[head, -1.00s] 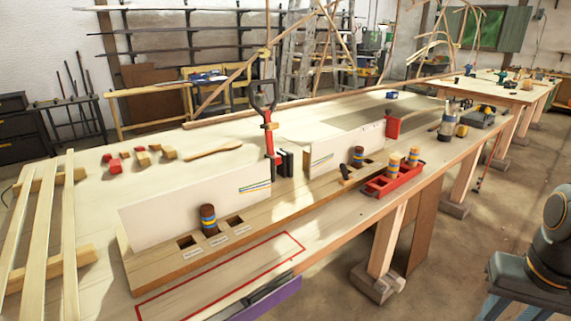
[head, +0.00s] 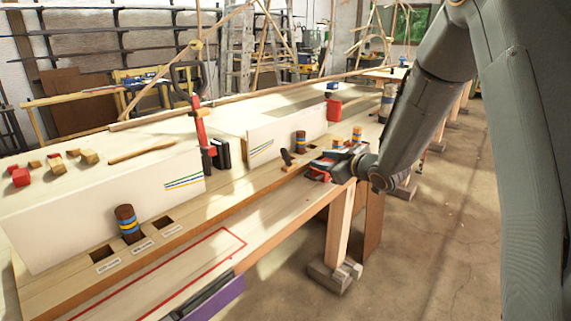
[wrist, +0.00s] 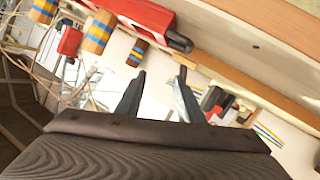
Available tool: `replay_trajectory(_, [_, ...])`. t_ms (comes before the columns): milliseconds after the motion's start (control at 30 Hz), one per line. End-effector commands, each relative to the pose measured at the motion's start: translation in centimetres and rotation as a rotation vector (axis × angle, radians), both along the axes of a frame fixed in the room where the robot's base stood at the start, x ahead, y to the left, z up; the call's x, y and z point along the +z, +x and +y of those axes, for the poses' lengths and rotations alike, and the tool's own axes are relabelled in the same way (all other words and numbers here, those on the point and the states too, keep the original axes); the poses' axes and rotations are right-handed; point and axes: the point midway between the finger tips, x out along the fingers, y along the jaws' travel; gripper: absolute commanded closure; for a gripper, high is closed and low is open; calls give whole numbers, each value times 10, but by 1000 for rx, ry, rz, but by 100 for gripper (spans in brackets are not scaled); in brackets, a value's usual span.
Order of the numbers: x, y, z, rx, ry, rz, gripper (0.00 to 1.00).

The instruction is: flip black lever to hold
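A small black lever (head: 287,157) stands tilted on the wooden bench rail in the head view, left of my gripper and in front of the far white panel (head: 262,140). My gripper (head: 318,168) is low over the rail's right end, beside the red tray. In the wrist view my gripper's two dark fingers (wrist: 160,72) are apart with nothing between them. The red tray (wrist: 140,14) lies beyond them, with a black piece at its near end; I cannot tell whether that piece is the lever. The labels on the rail are too small to read.
Banded pegs (head: 357,135) stand by the tray, and a dark banded peg (head: 128,222) sits in the near rail. A red clamp (head: 200,130) rises between the white panels. Red and wooden blocks (head: 55,163) lie behind.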

Motion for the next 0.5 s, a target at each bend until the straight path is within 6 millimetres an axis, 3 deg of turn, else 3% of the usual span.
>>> replay_trajectory(33, [-9, 9, 14, 71, 27, -56, 66])
replay_trajectory(200, [-9, 11, 47, 267, 111, -200, 66])
replay_trajectory(500, [-6, 14, 72, 356, 153, -257, 66])
